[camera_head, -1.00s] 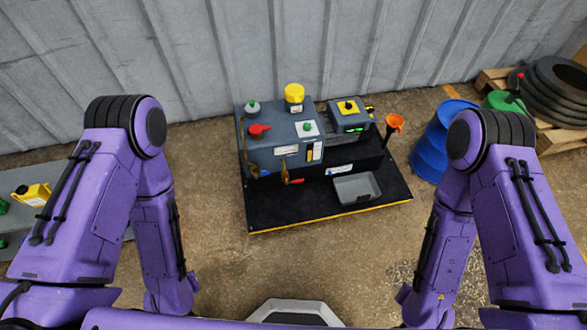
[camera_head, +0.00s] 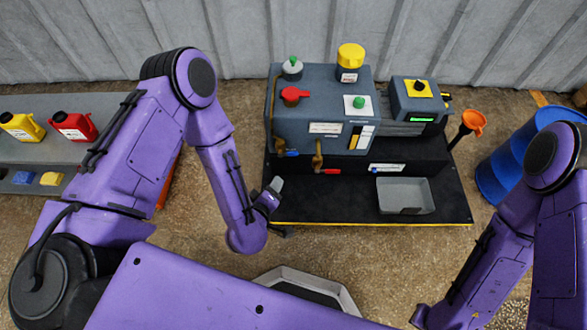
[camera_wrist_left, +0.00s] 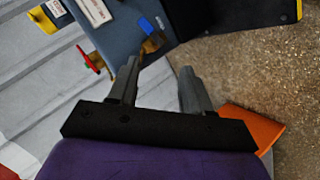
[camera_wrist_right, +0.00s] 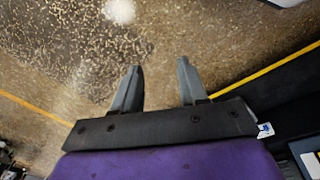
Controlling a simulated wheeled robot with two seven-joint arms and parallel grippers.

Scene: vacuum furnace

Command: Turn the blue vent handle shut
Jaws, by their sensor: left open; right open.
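The blue vent handle (camera_head: 291,153) is small and sits at the lower left front of the grey pump unit (camera_head: 300,118), by a brass fitting. It also shows in the left wrist view as a blue piece (camera_wrist_left: 146,25) near brass, beyond my left fingertips. My left gripper (camera_head: 277,190) is in front of the unit, below the handle in the head view and apart from it. In the left wrist view its jaws (camera_wrist_left: 159,67) are open and empty. My right gripper is outside the head view; its jaws (camera_wrist_right: 160,67) are open and empty above the floor.
A red handle (camera_head: 330,171) on another brass fitting is to the right of the blue one. A grey tray (camera_head: 405,208) lies on the black base. A shelf with yellow and red jugs (camera_head: 72,126) is left.

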